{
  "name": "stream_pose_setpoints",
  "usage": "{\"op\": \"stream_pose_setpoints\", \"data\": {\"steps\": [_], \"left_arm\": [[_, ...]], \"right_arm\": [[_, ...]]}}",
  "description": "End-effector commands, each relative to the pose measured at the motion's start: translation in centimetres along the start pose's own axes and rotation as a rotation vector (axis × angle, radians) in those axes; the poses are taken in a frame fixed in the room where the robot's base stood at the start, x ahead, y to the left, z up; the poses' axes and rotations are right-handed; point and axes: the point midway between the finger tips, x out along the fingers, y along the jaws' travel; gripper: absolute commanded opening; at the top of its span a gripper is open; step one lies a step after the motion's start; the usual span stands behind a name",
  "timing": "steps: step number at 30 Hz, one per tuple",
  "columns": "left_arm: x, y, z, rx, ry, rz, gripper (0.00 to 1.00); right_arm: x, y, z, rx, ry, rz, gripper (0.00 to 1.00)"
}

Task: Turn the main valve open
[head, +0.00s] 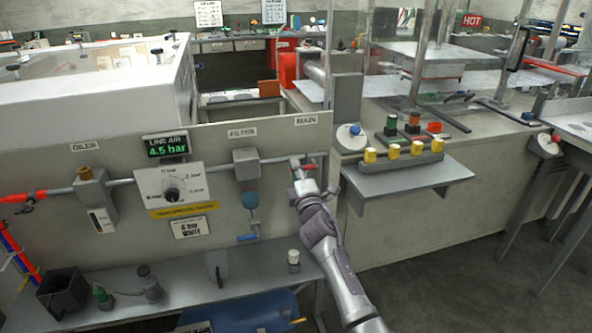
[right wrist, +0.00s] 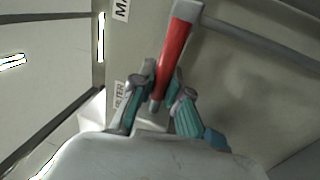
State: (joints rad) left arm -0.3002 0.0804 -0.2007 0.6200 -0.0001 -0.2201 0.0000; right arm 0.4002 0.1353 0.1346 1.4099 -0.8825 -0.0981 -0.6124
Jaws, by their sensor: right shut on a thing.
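The main valve sits at the right end of the grey pipe on the panel, under a label (head: 305,120) that seems to read MAIN. Its red handle (head: 309,167) shows only in small part in the head view. In the right wrist view the red handle (right wrist: 175,48) runs from the grey pipe joint down between the fingers. My right gripper (head: 301,176) is at the valve from the front, its fingers (right wrist: 161,88) shut on the handle's free end. My left gripper is not in view.
The pipe runs left past a filter (head: 246,165), a regulator dial (head: 172,192) and an oiler (head: 95,195). A green display (head: 166,146) reads 4.5 bar. A grey shelf (head: 190,298) lies below; a bench with yellow-topped items (head: 394,151) stands right.

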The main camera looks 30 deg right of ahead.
Motion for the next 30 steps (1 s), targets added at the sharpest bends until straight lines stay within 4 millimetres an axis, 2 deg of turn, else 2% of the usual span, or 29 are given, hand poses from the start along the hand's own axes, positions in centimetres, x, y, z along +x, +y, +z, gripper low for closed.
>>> {"op": "stream_pose_setpoints", "data": {"steps": [18, 19, 23, 30], "left_arm": [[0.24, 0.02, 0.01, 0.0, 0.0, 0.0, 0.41], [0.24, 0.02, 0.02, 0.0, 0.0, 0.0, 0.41], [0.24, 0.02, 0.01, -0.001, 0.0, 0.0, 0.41], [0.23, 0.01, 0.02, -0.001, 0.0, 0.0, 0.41]], "right_arm": [[-0.13, -0.49, -0.03, -0.038, 0.008, -0.004, 0.0], [-0.13, -0.49, -0.04, -0.038, 0.008, -0.004, 0.2], [-0.11, -0.43, -0.03, -0.037, 0.008, -0.004, 0.41], [-0.07, -0.31, -0.01, -0.035, 0.008, -0.002, 0.41]]}}
